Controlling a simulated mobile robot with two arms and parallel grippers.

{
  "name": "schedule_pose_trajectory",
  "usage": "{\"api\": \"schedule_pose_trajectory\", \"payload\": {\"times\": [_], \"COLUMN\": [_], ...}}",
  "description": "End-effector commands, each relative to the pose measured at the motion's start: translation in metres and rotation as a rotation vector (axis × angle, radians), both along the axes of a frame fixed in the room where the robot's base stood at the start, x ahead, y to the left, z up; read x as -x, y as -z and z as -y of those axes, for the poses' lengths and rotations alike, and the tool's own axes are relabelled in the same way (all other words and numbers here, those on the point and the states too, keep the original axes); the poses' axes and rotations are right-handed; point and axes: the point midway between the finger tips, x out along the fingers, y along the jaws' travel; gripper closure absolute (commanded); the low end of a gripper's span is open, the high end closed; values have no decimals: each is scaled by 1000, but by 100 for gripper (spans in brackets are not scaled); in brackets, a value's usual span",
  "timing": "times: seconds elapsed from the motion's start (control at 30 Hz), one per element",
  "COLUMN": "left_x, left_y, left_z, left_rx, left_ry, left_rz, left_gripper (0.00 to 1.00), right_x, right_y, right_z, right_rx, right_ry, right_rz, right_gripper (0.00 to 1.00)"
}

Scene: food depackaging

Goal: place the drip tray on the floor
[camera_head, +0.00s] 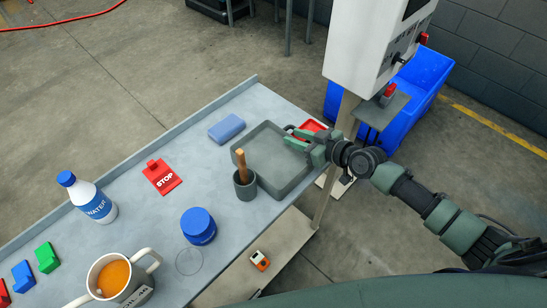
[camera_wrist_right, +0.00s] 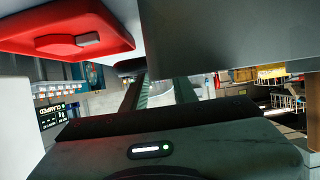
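The grey drip tray (camera_head: 262,150), shallow with a raised rim, lies on the workbench toward its right end. My right gripper (camera_head: 292,138) is at the tray's far right corner, fingers pointing left over it. In the right wrist view the fingers (camera_wrist_right: 158,92) stand apart with a gap through which the background shows. A dark grey surface (camera_wrist_right: 235,35), probably the tray, is close beside them; I cannot tell whether they touch it. My left gripper is not in view.
A dark cup with a wooden handle (camera_head: 245,189) stands at the tray's near left edge. A blue sponge (camera_head: 227,128) lies beyond it. A red tray (camera_head: 312,127) is behind my gripper. Blue bins (camera_head: 432,75) stand right. Bare floor (camera_head: 400,262) shows at lower right.

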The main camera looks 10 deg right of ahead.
Motion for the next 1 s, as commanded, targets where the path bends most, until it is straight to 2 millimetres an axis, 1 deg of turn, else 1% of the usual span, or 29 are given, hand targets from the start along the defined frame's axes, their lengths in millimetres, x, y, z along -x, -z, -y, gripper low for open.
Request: {"api": "schedule_pose_trajectory", "payload": {"times": [0.03, 0.13, 0.4, 0.43, 0.47, 0.5, 0.53, 1.0], "left_x": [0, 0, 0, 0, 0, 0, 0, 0], "left_y": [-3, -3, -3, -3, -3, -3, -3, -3], "left_z": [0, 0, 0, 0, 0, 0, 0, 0], "left_rx": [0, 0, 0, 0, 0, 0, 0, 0], "left_ry": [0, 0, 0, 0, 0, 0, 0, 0], "left_rz": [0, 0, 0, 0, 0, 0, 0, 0], "left_gripper": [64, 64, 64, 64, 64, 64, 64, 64], "right_x": [-7, -14, -17, -17, -17, -17, -17, -17], "right_y": [1, 6, 9, 8, 8, 8, 8, 8], "right_z": [-4, -9, -11, -11, -11, -11, -11, -11], "right_rx": [-2, -1, 2, 2, 2, 2, 2, 2], "right_ry": [2, 0, -1, -1, -1, -1, -1, 0], "right_rz": [1, 1, 1, 1, 1, 1, 1, 1], "right_gripper": [72, 72, 72, 75, 83, 94, 100, 100]}}
